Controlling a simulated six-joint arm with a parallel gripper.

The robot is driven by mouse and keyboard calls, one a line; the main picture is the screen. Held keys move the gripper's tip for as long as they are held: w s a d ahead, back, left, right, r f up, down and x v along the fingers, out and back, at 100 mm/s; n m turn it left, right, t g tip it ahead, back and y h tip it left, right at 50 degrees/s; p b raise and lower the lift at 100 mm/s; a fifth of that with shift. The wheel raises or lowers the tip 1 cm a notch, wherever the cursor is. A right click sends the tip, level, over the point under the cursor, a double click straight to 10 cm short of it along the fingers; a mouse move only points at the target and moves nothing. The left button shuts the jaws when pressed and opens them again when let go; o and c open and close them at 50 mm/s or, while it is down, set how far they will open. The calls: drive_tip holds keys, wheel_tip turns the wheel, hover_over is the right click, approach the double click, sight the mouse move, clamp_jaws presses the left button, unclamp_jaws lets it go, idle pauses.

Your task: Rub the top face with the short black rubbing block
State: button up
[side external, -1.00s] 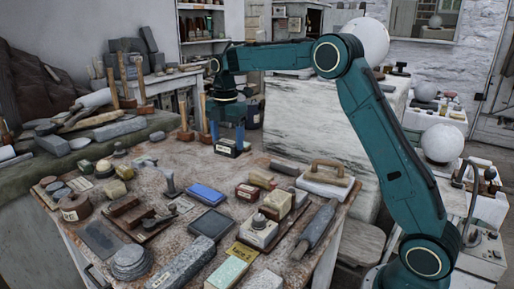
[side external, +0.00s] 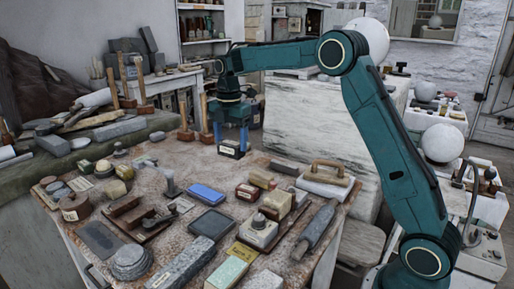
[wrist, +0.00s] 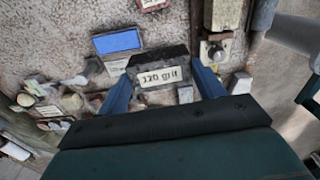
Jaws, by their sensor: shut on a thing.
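My gripper (side external: 231,135) has its blue fingers on both sides of a short black block (side external: 231,149) with a pale label. In the wrist view the gripper (wrist: 163,92) is shut on this block (wrist: 157,62), and the label reads "120 grit". The block is at the far edge of the worktable (side external: 75,215) in the side view; I cannot tell whether it touches the surface. A large pale stone block (side external: 310,125) with a flat top stands behind and to the right. Which top face the task means is not clear.
The worktable is crowded with a blue pad (side external: 206,194), a dark slab (side external: 212,223), a wooden-handled float (side external: 326,178) and several small blocks. Upright wooden-handled tools (side external: 205,120) stand left of my gripper. A white sphere (side external: 441,143) stands at right.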

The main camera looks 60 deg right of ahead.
drive_tip(key=s+d+f, duration=0.1)
drive_tip(key=s, duration=0.6)
drive_tip(key=s+d+f, duration=0.2)
drive_tip(key=s, duration=0.6)
drive_tip(key=shift+f, duration=0.3)
drive_tip(key=shift+s+f, duration=0.1)
drive_tip(key=shift+f, duration=2.4)
drive_tip(key=shift+f, duration=0.1)
drive_tip(key=shift+f, duration=0.55)
drive_tip(key=shift+f, duration=0.6)
